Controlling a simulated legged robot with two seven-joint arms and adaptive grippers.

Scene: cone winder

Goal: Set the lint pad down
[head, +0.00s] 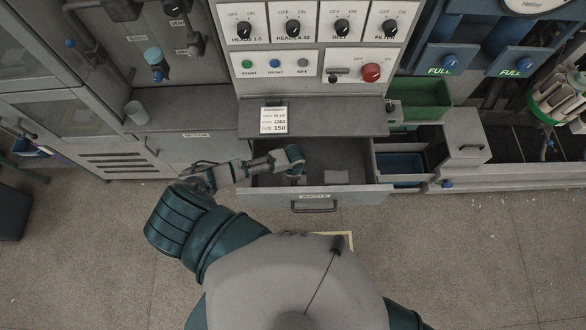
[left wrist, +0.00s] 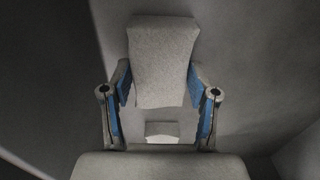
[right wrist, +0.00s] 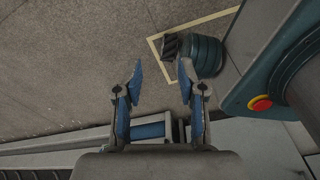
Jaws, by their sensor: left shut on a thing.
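The lint pad (left wrist: 163,62) is a grey, fuzzy block in the left wrist view. My left gripper (left wrist: 160,85) is shut on it, with a blue finger pad at each side. In the head view my left gripper (head: 291,160) is over the open drawer (head: 314,195) below the control panel; the held pad is hard to make out there. A flat pale grey piece (head: 336,177) lies in the drawer to the right of the gripper. My right gripper (right wrist: 162,78) is open and empty over the floor in the right wrist view.
A small ledge with a white card (head: 273,121) overhangs the back of the drawer. Right of it are a green bin (head: 420,98) and a blue bin (head: 400,163). A grey cup (head: 135,112) stands on the left counter.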

